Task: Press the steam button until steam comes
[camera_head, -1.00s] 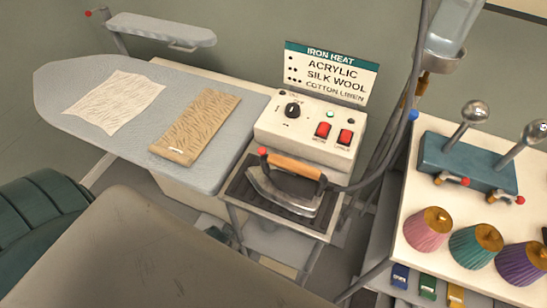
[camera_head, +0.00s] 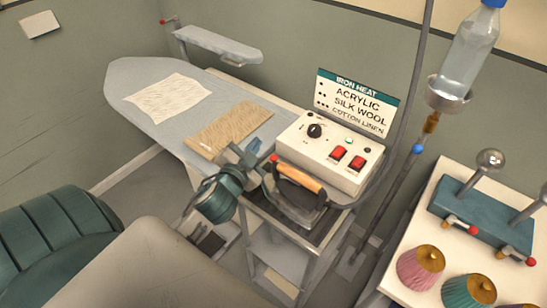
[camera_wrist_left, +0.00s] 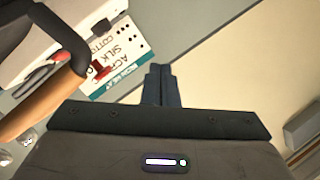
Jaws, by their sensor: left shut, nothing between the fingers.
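The iron (camera_head: 290,208) has a wooden handle (camera_head: 300,178) and sits on a dark rest below the control box. A red button (camera_head: 273,157) is at the left end of its handle. My left gripper (camera_head: 250,153) is shut and empty, just left of the button. Contact between them cannot be told. No steam is visible. My right gripper is out of view.
The white control box (camera_head: 318,155) has a black dial and two red switches, with an iron heat sign (camera_head: 355,103) behind. The ironing board (camera_head: 150,85) holds two cloth pieces. A hanging water bottle (camera_head: 468,50) and a table with thread cones (camera_head: 420,268) stand at right.

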